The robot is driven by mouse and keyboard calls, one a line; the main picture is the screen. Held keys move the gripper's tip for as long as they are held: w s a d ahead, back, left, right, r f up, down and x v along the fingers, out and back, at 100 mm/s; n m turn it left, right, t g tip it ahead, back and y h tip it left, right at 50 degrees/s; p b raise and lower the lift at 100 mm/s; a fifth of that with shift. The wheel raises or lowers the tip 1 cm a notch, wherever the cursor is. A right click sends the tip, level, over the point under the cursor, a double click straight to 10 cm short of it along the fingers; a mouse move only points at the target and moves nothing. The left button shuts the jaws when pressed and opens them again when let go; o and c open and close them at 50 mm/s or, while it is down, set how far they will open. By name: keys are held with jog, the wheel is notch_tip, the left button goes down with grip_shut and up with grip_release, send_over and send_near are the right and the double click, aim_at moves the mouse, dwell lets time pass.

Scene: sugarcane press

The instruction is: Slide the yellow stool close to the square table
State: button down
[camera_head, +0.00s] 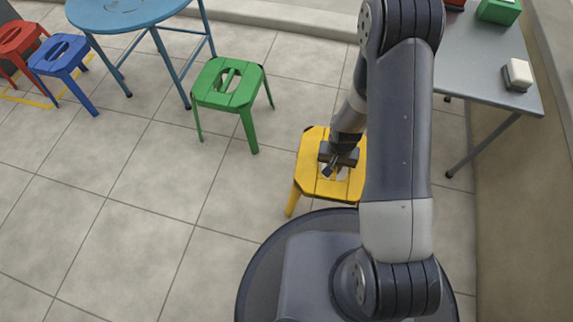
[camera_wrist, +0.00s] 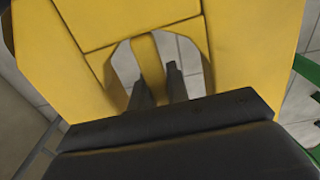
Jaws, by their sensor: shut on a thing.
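The yellow stool (camera_head: 313,182) stands on the floor just in front of my base, partly hidden by my arm. My gripper (camera_head: 330,170) reaches down into the opening in its seat. In the wrist view, the yellow seat (camera_wrist: 95,60) fills the upper part, and my gripper (camera_wrist: 158,85) is shut on the bar across the opening, one finger on each side. The grey straight-edged table (camera_head: 480,60) stands at the upper right, against the wall. A gap of floor separates it from the stool, partly hidden by my arm.
A green stool (camera_head: 229,98) stands to the upper left of the yellow one. A round blue table (camera_head: 118,14), a blue stool (camera_head: 62,55) and a red stool (camera_head: 20,42) are farther left. A napkin holder (camera_head: 518,74) sits on the grey table. The left floor is clear.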

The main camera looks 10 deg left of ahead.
jog(key=shift+s+d, duration=0.4)
jog(key=shift+d, duration=1.1)
jog(key=shift+s+d, duration=0.45)
jog(key=shift+d, duration=1)
jog(key=shift+s+d, duration=0.4)
jog(key=shift+d, duration=1.3)
jog(key=s+d+b, duration=0.1)
jog(key=s+d, duration=0.2)
jog(key=d, duration=0.8)
jog(key=shift+s, duration=0.3)
jog(key=shift+d, duration=0.2)
jog(key=s+d, duration=0.1)
jog(key=d, duration=0.4)
jog(key=shift+s+d, duration=0.3)
jog(key=shift+d, duration=0.1)
